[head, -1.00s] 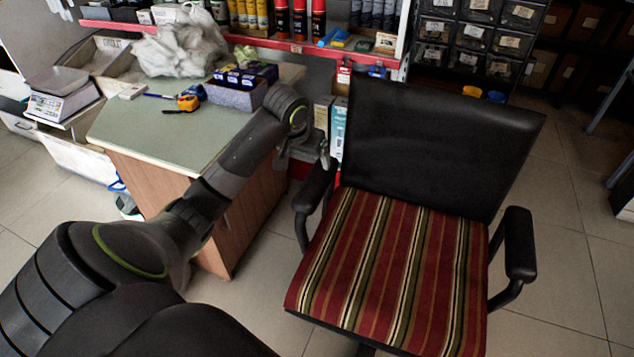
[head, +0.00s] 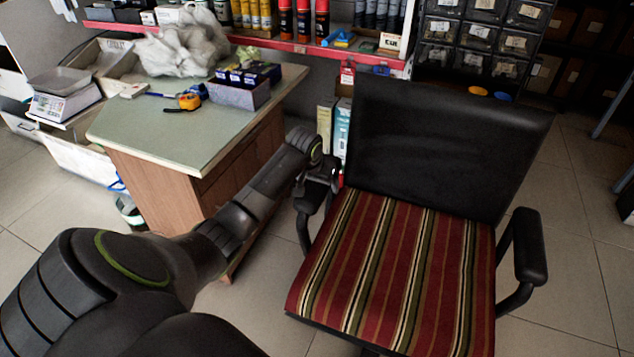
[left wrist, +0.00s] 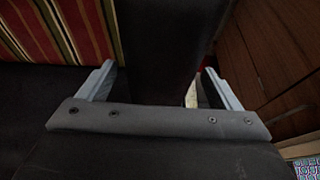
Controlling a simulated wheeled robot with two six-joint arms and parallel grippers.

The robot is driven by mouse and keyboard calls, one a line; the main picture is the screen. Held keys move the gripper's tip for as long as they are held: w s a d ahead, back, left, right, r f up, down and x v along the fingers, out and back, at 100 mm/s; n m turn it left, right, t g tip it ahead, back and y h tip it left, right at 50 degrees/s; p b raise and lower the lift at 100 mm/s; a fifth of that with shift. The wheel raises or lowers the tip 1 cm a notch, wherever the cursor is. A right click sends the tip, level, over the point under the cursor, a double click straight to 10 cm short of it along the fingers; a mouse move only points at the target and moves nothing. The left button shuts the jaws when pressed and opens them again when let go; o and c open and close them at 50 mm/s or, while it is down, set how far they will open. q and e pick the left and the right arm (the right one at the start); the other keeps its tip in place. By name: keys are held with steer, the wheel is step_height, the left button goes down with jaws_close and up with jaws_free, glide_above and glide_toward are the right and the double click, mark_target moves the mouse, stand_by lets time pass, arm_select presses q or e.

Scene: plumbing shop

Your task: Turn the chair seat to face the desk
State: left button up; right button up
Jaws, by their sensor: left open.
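The office chair has a striped red seat (head: 395,275) and a black backrest (head: 440,145). In the head view its backrest is on the far side and the seat's front edge points toward me. The desk (head: 165,135), with a green top and wooden sides, stands left of the chair. My left gripper (head: 318,190) is at the chair's left armrest (head: 306,210). In the left wrist view the gripper (left wrist: 158,70) is open, with a dark chair part, apparently the armrest (left wrist: 165,45), between its fingers. I cannot tell whether they touch it. My right gripper is out of view.
A box (head: 240,93), an orange tape measure (head: 189,101) and a white plastic bag (head: 185,45) lie on the desk. Shelves and drawers (head: 475,45) stand behind the chair. Tiled floor (head: 570,250) is open to the chair's right.

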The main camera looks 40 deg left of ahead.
arm_select(q)
steer(key=c, duration=1.4)
steer(key=shift+w, duration=0.1)
